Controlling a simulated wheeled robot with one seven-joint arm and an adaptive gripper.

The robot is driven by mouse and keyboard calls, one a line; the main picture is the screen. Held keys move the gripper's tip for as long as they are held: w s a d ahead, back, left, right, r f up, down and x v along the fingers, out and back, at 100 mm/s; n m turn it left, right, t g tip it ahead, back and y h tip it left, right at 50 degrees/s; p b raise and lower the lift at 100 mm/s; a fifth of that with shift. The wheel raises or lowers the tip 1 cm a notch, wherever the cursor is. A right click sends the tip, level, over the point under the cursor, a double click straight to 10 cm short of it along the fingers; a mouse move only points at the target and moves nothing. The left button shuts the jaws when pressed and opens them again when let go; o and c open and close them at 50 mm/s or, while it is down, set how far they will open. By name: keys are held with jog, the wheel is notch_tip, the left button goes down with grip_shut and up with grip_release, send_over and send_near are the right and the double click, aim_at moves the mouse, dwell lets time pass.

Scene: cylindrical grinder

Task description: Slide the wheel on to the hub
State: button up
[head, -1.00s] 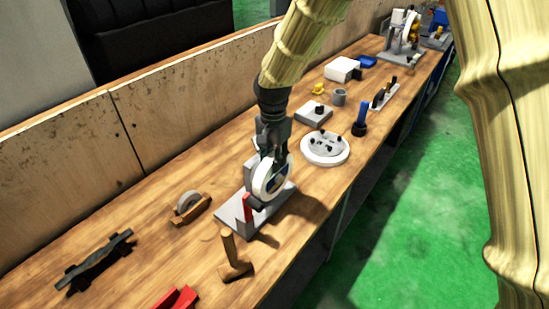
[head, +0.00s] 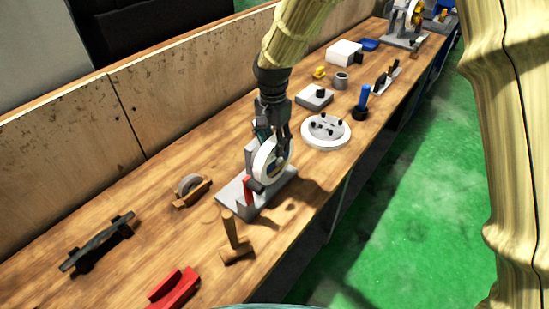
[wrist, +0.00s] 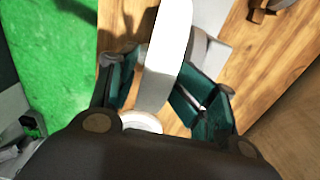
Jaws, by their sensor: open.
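The white wheel (head: 259,165) stands upright at the grey stand (head: 233,191) with the red part (head: 248,189), in the middle of the bench. The wheel also shows nearly edge-on in the wrist view (wrist: 165,60). My gripper (head: 276,145) is at the wheel from above, its fingers reaching down at the upper rim.
A white round plate with black knobs (head: 326,144) lies behind and right of the stand. A wooden mallet (head: 238,251) and a red holder (head: 174,288) are in front. A small grey wheel on a wooden rest (head: 190,185) is left. A wooden back panel (head: 190,112) borders the bench.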

notch_tip(320, 180, up, 12)
dwell(0.6)
dwell(0.6)
